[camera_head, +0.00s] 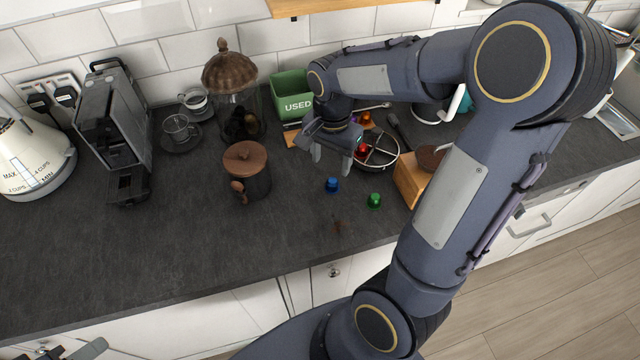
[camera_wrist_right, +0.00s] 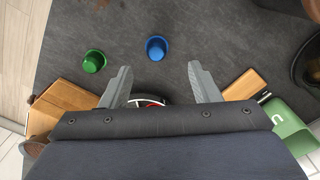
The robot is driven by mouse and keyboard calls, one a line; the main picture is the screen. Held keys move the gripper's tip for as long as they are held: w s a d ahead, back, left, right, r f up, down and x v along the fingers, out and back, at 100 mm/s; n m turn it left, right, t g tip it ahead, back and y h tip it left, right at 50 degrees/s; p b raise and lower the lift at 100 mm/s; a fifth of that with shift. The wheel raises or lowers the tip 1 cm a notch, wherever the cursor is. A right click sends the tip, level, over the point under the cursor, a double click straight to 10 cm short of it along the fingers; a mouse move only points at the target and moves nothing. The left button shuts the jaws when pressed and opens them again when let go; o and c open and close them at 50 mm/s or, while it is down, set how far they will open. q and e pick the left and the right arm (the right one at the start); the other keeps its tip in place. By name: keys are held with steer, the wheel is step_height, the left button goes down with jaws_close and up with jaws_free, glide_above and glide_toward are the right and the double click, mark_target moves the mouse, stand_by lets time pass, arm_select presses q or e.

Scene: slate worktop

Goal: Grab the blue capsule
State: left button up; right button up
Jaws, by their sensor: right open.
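The blue capsule (camera_head: 332,185) sits on the dark worktop, and it also shows in the right wrist view (camera_wrist_right: 156,48). A green capsule (camera_head: 374,201) sits to its right, and to its left in the wrist view (camera_wrist_right: 94,61). My right gripper (camera_head: 331,160) is open and empty, a little behind and above the blue capsule. In the wrist view the blue capsule lies just past the gap between the fingertips (camera_wrist_right: 160,70), touching neither. What seems to be part of my left gripper (camera_head: 85,349) shows at the bottom left edge, mostly cut off.
A round wire holder (camera_head: 396,160) with red and orange capsules stands right behind my right gripper. A green "USED" bin (camera_head: 291,96), a wooden-lidded jar (camera_head: 247,171) and a wooden box (camera_head: 410,181) stand around. The worktop (camera_head: 180,255) in front and left is clear.

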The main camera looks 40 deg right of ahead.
mark_target(332, 180)
steer(key=f, duration=0.7)
steer(key=shift+s+d+p, duration=0.2)
steer(key=shift+p, duration=0.2)
steer(key=shift+r, duration=0.1)
steer(key=c, duration=1.1)
